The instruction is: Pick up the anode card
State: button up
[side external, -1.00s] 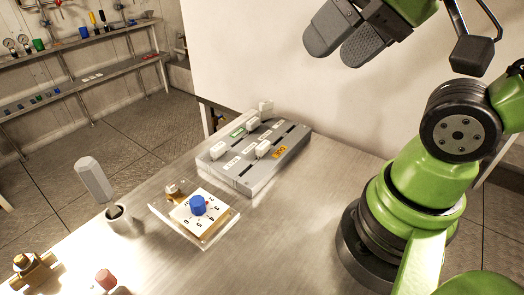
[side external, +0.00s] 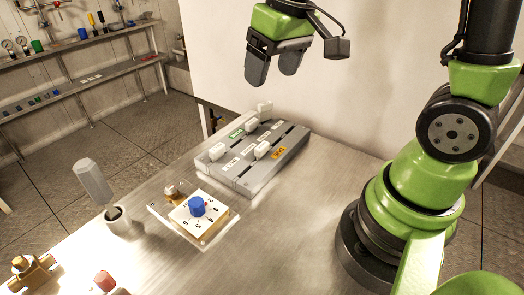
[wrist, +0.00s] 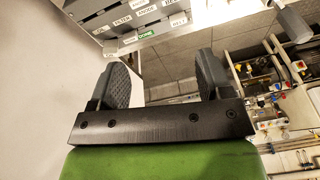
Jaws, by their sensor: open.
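A grey slotted board (side external: 240,178) lies on the bench with several white upright cards in or by its slots. In the wrist view, the board (wrist: 100,12) is at the top, cut by the frame edge. A small label there seems to read "ANODE" (wrist: 147,12), but the print is blurred. I cannot tell which white card in the side view is the anode card. My gripper (side external: 274,70) is open and empty, high above the far end of the board. Its two fingers also show in the wrist view (wrist: 165,70), spread apart with nothing between them.
A plate with a blue knob (side external: 197,207) sits left of the board. A grey-handled tool (side external: 95,182) stands in a holder (side external: 118,221). A brass fitting (side external: 33,268) and a red-topped part (side external: 104,280) are at the front left. The bench (side external: 285,235) right of the knob is clear.

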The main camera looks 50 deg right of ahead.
jog(key=w+d+f+n+g, duration=0.2)
jog(key=w+d+f+g, duration=0.15)
jog(key=f, duration=0.65)
send_over(262, 145)
jog(key=shift+t, duration=0.25)
jog(key=f, duration=0.5)
jog(key=shift+s+f, duration=0.2)
jog(key=shift+s, duration=0.15)
jog(key=f, duration=0.5)
jog(key=shift+w+f, duration=0.3)
jog(key=shift+f, duration=0.05)
jog(key=c, duration=0.9)
